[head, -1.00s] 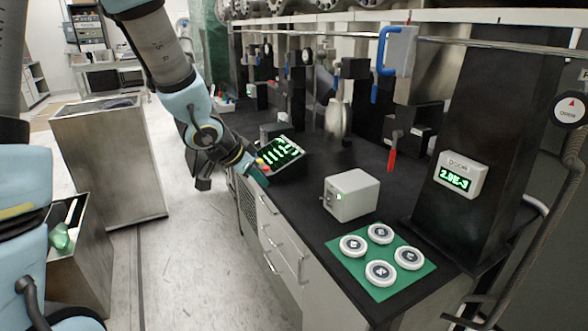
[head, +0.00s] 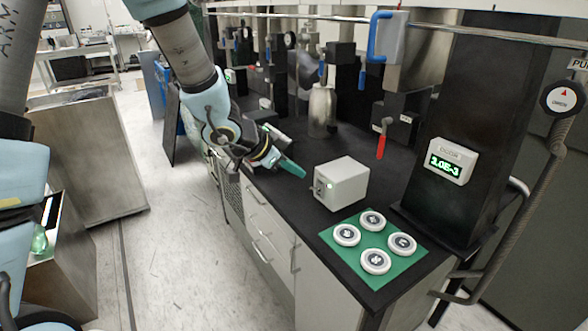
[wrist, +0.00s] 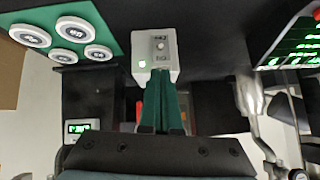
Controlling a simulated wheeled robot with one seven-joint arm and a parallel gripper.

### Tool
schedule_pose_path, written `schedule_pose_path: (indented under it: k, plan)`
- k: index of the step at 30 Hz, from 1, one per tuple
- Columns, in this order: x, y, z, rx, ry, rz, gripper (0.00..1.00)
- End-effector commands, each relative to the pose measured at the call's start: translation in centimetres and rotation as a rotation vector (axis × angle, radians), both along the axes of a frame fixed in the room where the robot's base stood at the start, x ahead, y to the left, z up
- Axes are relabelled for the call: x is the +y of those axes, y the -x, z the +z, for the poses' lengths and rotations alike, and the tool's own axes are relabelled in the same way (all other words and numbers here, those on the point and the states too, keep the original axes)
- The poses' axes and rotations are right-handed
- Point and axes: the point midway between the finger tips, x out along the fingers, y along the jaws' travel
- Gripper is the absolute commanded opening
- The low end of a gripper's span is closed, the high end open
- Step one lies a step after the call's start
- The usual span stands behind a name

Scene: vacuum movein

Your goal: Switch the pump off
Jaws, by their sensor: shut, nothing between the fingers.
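A pale grey box (head: 342,182) stands on the black bench. It has a lit green lamp and a small switch on its front face, which shows in the wrist view (wrist: 162,45). I cannot read its label. My gripper (head: 303,174) has green fingers, shut and empty, pointing at that face from the left in the head view. In the wrist view the fingertips (wrist: 160,74) overlap the box's lower part, just below the switch. I cannot tell whether they touch it.
A green mat (head: 335,236) with several round white discs lies in front of the box. A gauge (head: 450,162) with green digits is on the black column. A red-handled valve (head: 381,145) and a metal flask (head: 320,108) stand behind. A round dial (head: 563,98) is at right.

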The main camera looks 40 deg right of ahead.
Motion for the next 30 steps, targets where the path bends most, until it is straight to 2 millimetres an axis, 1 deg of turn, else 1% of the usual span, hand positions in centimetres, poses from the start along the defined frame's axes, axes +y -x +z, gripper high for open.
schedule_pose_path:
  k: [1, 6, 12, 16, 26, 30]
  plan:
    - [-0.8, 0.1, -0.9, 0.003, -0.002, -0.003, 0.00]
    - [-2.9, 0.1, -2.8, 0.001, -0.002, -0.003, 0.00]
    - [-4.5, 0.0, -4.3, 0.001, 0.000, -0.001, 0.00]
    - [-4.8, 0.0, -4.7, 0.000, 0.000, 0.000, 0.00]
    - [-4.9, 0.0, -4.7, 0.000, 0.001, 0.000, 0.00]
    - [-5.2, 0.0, -4.9, 0.000, 0.013, 0.001, 0.00]
